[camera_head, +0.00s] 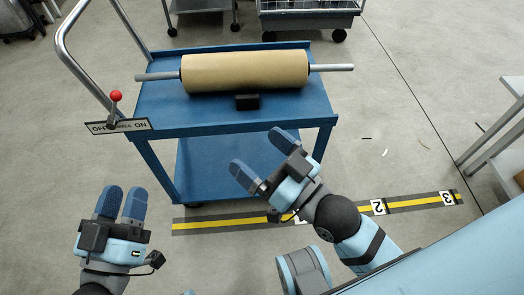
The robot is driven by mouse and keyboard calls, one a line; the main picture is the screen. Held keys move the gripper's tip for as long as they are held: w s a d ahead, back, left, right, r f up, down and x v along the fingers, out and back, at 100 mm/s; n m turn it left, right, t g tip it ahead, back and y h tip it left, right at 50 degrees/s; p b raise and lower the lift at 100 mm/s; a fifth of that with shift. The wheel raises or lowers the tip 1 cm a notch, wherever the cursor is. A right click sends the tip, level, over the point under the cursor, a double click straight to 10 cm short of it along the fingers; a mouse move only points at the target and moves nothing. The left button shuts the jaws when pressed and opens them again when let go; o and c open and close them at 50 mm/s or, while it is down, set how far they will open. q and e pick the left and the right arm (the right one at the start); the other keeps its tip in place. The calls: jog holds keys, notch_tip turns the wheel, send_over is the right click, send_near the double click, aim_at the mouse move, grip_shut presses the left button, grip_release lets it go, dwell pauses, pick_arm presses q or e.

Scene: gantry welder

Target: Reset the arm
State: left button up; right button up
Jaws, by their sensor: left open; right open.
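My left gripper (121,203) is at the lower left, above the floor, with its two blue fingers apart and nothing between them. My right gripper (263,158) is near the centre, in front of the cart's lower shelf in the picture, its fingers pointing up and left. It is open and empty. My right arm reaches in from the lower right, bent at a dark joint. Neither gripper touches anything that I can see.
A blue cart (160,108) carries a tan roll (245,71) on a metal rod and a small black block (247,102). An OFF/ON lever with a red knob (116,96) is at its left corner. A yellow-black floor strip (410,203) has number markers. A grey table (500,150) stands right.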

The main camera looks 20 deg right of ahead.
jog(key=shift+f, duration=0.1)
dwell(0.4)
jog(key=s+d+r+g+h+p, duration=0.4)
jog(key=d+r+g+h+p, duration=0.2)
jog(key=p, duration=3.1)
jog(key=shift+d+g+p, duration=0.35)
jog(key=shift+d+g, duration=0.15)
jog(key=shift+d, duration=0.4)
pick_arm(q)
jog(key=s+a+r+g+y, duration=0.4)
jog(key=a+r+g+y, duration=0.1)
jog(key=a+g+y, duration=0.1)
jog(key=shift+a+r+g, duration=0.35)
jog(key=shift+a+g, duration=0.15)
jog(key=shift+a, duration=0.45)
pick_arm(e)
jog(key=shift+f, duration=0.15)
jog(key=shift+c, duration=0.3)
